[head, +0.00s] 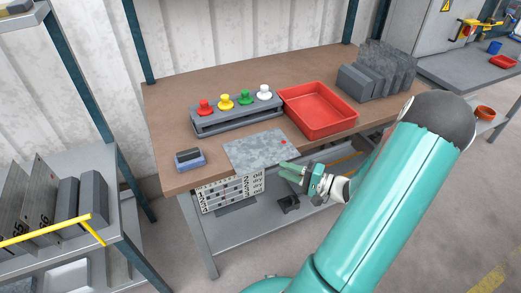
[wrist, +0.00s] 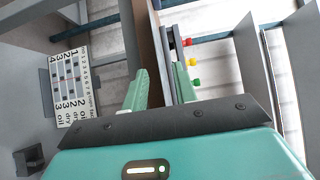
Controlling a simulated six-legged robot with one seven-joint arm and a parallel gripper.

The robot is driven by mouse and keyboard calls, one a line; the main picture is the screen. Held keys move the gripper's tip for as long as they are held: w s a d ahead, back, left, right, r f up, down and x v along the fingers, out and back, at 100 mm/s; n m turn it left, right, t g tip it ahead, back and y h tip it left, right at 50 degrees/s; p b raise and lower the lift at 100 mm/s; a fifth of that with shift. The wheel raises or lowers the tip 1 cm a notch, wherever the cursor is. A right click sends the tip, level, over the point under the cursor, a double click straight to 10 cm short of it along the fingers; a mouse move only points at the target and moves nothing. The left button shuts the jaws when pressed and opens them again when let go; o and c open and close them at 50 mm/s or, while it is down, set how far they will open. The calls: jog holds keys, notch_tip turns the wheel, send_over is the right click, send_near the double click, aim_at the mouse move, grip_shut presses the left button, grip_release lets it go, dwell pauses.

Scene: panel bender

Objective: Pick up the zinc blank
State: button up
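The zinc blank (head: 255,149) is a thin, mottled grey sheet lying flat on the brown workbench, its near side at the front edge. A small red dot marks its right part. My gripper (head: 290,172) is just in front of the bench edge, near the blank's right front corner. In the wrist view my gripper (wrist: 160,90) has its two green fingers apart, with the bench edge seen between and beyond them. Nothing is visibly held. I cannot clearly make out the blank in the wrist view.
Behind the blank stands a grey block with red, yellow, green and white knobs (head: 236,110). A red tray (head: 317,109) is to the right, with grey bent pieces (head: 378,72) beyond. A small blue-grey box (head: 189,159) sits left.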

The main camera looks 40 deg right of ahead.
aim_at(268, 164)
jog(key=x, duration=0.7)
jog(key=shift+f, duration=0.2)
grip_shut()
